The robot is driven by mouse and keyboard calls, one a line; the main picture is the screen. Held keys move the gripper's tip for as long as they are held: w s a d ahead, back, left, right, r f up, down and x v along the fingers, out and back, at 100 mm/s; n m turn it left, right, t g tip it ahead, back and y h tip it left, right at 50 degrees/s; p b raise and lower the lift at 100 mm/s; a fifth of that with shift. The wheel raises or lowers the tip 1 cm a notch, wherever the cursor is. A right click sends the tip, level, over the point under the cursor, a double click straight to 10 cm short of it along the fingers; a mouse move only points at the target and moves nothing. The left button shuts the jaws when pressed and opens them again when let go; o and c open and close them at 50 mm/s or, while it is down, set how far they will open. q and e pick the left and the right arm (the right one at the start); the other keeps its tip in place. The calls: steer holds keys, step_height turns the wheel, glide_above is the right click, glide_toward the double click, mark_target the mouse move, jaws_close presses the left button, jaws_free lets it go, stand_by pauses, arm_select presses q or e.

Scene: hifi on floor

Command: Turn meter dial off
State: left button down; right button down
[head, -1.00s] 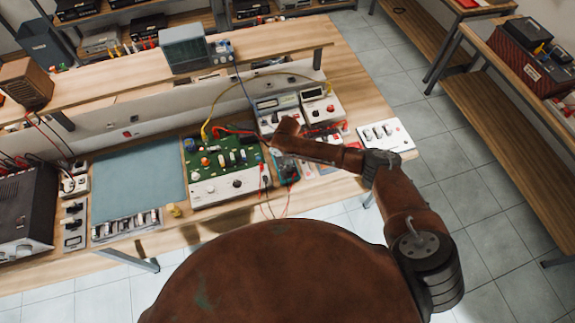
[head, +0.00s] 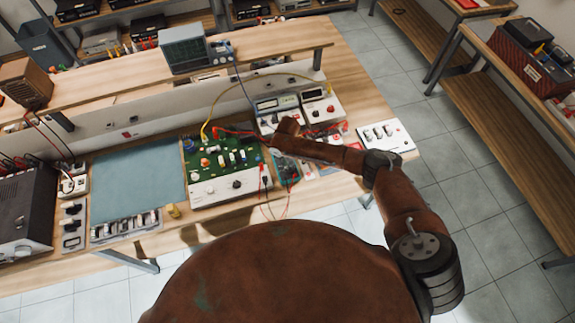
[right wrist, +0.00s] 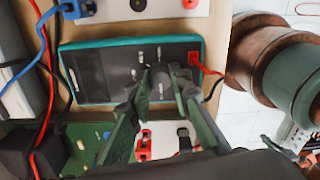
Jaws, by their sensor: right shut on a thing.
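The meter (right wrist: 95,72) is a dark grey box with a teal rim. In the right wrist view it lies at the upper middle; in the head view its teal casing (head: 288,171) shows partly beneath my right arm. My right gripper (right wrist: 160,80) has its fingertips close together on the meter's face. It is shut on what appears to be the dial, which the fingers largely cover, so its pointing direction cannot be read. In the head view the fingertips are hard to make out below my forearm. My left gripper is not in view.
A red lead (right wrist: 205,65) plugs into the meter's right side. Red and blue cables run along its left. The green circuit board (head: 215,153) lies left of the meter. A white switch panel (head: 386,135) lies right. The blue-grey mat (head: 138,183) is bare.

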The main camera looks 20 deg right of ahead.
steer(key=c, duration=1.7)
jaws_free()
steer(key=shift+c, duration=0.2)
steer(key=shift+r, duration=0.25)
step_height(320, 180, up, 12)
steer(key=shift+f, duration=0.2)
steer(key=shift+f, duration=0.1)
